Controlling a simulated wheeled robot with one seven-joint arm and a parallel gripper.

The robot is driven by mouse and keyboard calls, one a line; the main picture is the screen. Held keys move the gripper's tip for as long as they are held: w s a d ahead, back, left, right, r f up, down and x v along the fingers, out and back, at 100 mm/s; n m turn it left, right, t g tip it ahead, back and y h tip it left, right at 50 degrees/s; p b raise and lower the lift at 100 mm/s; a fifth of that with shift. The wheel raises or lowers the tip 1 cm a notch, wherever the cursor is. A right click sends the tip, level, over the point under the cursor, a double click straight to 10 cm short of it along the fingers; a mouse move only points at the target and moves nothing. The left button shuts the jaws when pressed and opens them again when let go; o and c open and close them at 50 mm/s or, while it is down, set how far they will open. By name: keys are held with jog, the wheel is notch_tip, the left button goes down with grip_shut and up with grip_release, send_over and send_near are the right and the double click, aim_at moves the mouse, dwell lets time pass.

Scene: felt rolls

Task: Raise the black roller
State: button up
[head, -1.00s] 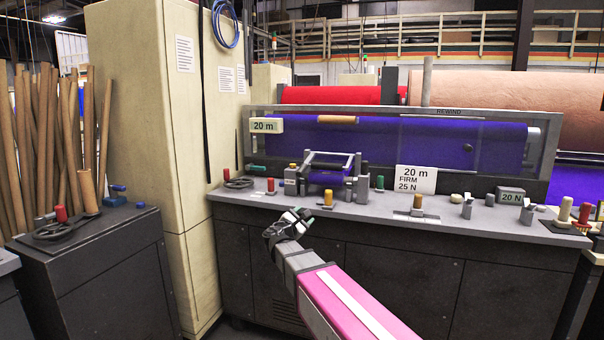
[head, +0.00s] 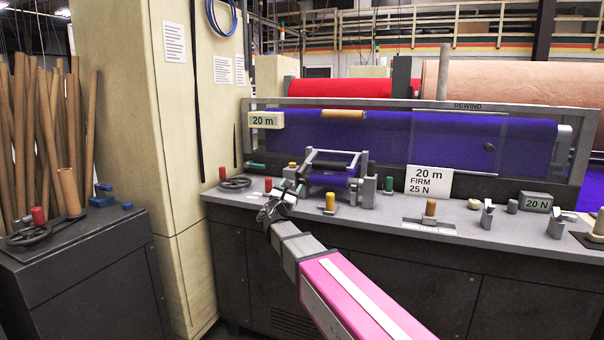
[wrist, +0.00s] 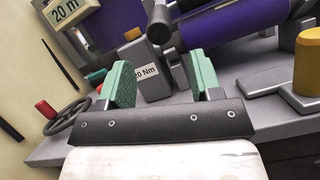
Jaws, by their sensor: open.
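The small roller stand (head: 335,170) sits on the grey worktop with blue felt running through it. A dark bar, likely the black roller (head: 330,164), lies across it under a grey upper bar. In the wrist view a dark cylinder end (wrist: 161,30) faces me just beyond the fingers; I cannot tell if it is that same roller. My gripper (head: 278,207) is at the left front of the stand, over the worktop edge. In the wrist view my gripper (wrist: 160,82) is open, its green pads apart with nothing held. A grey block labelled 20 Nm (wrist: 150,75) shows between the pads.
A handwheel with a red knob (head: 235,183) is left of the stand. Yellow (head: 330,202) and green (head: 389,184) knobs stand in front and to the right. A tall cream cabinet (head: 190,130) rises at left.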

aim_at(301, 172)
jog(key=x, duration=0.9)
jog(key=shift+w+d, duration=0.1)
jog(key=shift+w, duration=0.05)
grip_shut()
